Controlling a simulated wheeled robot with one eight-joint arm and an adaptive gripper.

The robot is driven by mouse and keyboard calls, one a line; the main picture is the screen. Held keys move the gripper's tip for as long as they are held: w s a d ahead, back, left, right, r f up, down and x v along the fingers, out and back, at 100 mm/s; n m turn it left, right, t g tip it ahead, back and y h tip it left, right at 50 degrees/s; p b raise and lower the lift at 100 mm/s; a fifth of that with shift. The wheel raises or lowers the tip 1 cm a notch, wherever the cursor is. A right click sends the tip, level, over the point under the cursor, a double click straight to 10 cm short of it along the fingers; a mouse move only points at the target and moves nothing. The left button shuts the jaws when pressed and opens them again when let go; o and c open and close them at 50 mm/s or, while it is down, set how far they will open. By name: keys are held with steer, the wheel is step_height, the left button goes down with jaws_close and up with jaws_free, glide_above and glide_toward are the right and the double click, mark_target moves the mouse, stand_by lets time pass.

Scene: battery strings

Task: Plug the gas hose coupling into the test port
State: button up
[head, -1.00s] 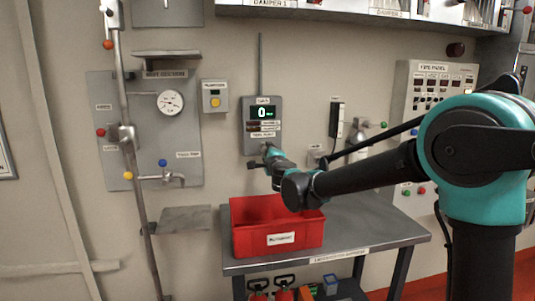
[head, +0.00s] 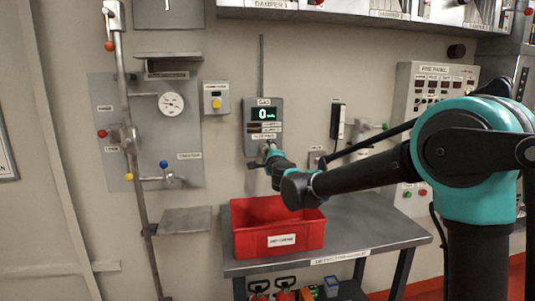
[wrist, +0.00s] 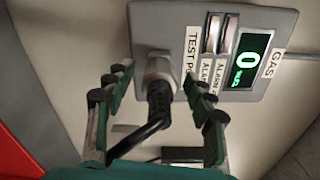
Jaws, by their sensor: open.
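The gas panel (head: 263,127) hangs on the wall above the table and reads 0. In the wrist view, its face (wrist: 150,25) carries a TEST PORT label. The grey metal coupling (wrist: 160,70) sits against the panel beside that label, with a ribbed black hose (wrist: 157,103) running from its back. I cannot tell how deeply it is seated; the port itself is hidden behind it. My gripper (wrist: 157,82) is open, with one finger on each side of the coupling and a visible gap to both. In the head view, my gripper (head: 268,157) is small and partly hidden.
A red bin (head: 278,235) stands on the grey table (head: 365,225) below the panel. A pipe-and-gauge board (head: 150,130) is on the left wall, and a fire panel (head: 435,85) is on the right. The table's right part is clear.

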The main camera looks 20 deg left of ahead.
steer(key=v, duration=1.2)
steer(key=shift+s, duration=0.1)
